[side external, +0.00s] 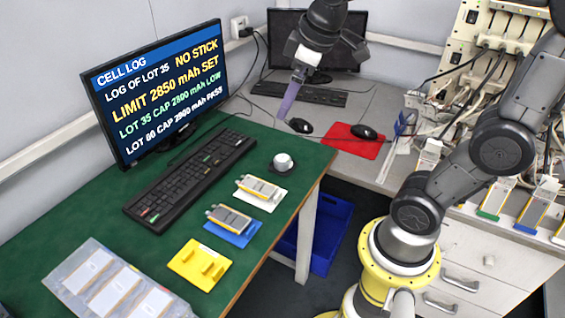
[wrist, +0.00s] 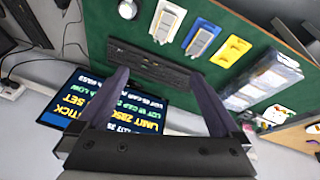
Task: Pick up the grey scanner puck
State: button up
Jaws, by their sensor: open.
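The grey scanner puck (side external: 283,161) is a small round, light-topped piece on a dark round base. It sits on the green desk mat (side external: 95,205) near its far right edge, beyond the pouch cells. In the wrist view the puck (wrist: 127,9) is at the top edge, partly cut off. My gripper (side external: 287,110) hangs in the air above and behind the puck, apart from it. In the wrist view my gripper (wrist: 160,73) shows two spread purple fingers with nothing held between them.
A keyboard (side external: 192,178) and a tilted monitor (side external: 158,90) stand left of the puck. Pouch cells lie on a white holder (side external: 272,203) and a blue holder (side external: 240,238); a yellow holder (side external: 187,262) is nearer. A clear bag (side external: 75,270) lies at front left.

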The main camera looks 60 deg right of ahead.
jog(key=w+d+f+g, duration=0.1)
jog(key=w+d+f, duration=0.2)
jog(key=w+d, duration=0.25)
jog(key=m+g, duration=0.2)
jog(key=g, duration=0.2)
send_over(282, 158)
notch_tip(282, 158, down, 14)
jog(key=shift+y, duration=0.3)
notch_tip(282, 158, down, 6)
jog(key=shift+s+f, duration=0.1)
jog(key=shift+f, duration=3.15)
